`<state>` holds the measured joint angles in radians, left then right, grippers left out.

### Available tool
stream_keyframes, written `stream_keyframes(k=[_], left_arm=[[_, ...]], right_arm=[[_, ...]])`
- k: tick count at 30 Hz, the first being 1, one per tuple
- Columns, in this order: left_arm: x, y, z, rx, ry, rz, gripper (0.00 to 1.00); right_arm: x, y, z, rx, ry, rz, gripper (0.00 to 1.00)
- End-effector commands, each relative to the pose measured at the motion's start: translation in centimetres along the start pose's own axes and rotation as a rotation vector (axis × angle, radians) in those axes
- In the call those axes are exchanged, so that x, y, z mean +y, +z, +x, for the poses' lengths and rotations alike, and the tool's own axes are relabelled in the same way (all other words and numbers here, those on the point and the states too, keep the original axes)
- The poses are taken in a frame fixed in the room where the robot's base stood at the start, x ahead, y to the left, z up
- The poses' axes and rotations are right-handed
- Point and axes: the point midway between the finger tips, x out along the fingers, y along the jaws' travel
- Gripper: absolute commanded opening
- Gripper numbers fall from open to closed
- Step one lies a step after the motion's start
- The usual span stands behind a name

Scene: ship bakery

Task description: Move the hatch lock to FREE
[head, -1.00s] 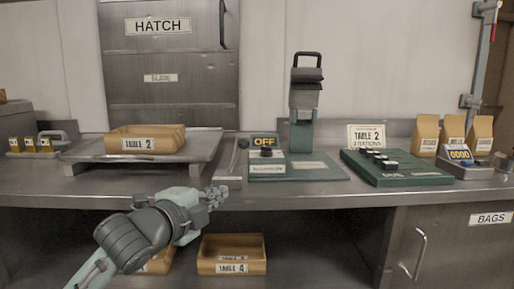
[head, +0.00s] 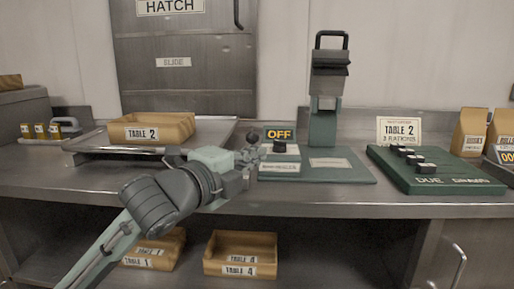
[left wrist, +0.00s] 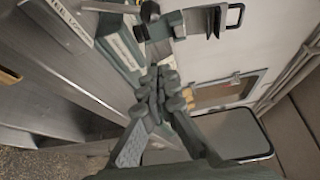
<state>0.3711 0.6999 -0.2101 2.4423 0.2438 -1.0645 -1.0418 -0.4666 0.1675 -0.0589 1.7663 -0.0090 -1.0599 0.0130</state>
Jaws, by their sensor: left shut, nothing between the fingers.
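The hatch (head: 185,62) is a grey metal panel in the wall at the upper left, labelled HATCH and SLIDE. A small lever with a dark ball knob (head: 253,137) stands on the counter just left of the OFF box; it appears to be the hatch lock. It seems to show at the top of the left wrist view (left wrist: 149,10). No FREE marking is readable. My left gripper (head: 250,158) is shut and empty at the counter's front edge, just below the knob in the picture and hiding the lever's base. Its closed fingers show in the left wrist view (left wrist: 160,80). My right gripper is not in view.
A TABLE 2 bin (head: 151,129) rests on a metal tray (head: 90,145) to the left. A green board (head: 440,178) lies farther right. Bins (head: 240,254) sit below.

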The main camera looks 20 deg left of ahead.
Motion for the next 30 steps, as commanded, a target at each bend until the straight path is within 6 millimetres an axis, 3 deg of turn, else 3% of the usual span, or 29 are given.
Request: stream_keyframes(k=[4, 14, 21, 30], left_arm=[[-0.2, 0.0, 2.4, 0.000, -0.001, -0.004, 0.00], [-0.2, -0.1, 9.4, 0.001, -0.001, -0.004, 0.00], [0.0, 3.1, 8.2, -0.002, 0.001, 0.000, 0.00], [0.0, 3.8, 7.9, 0.000, -0.001, -0.001, 0.00]], right_arm=[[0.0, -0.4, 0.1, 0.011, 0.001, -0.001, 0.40], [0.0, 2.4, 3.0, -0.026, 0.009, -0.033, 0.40], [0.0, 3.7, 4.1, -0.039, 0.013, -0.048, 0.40], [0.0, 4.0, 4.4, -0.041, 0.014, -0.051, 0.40]])
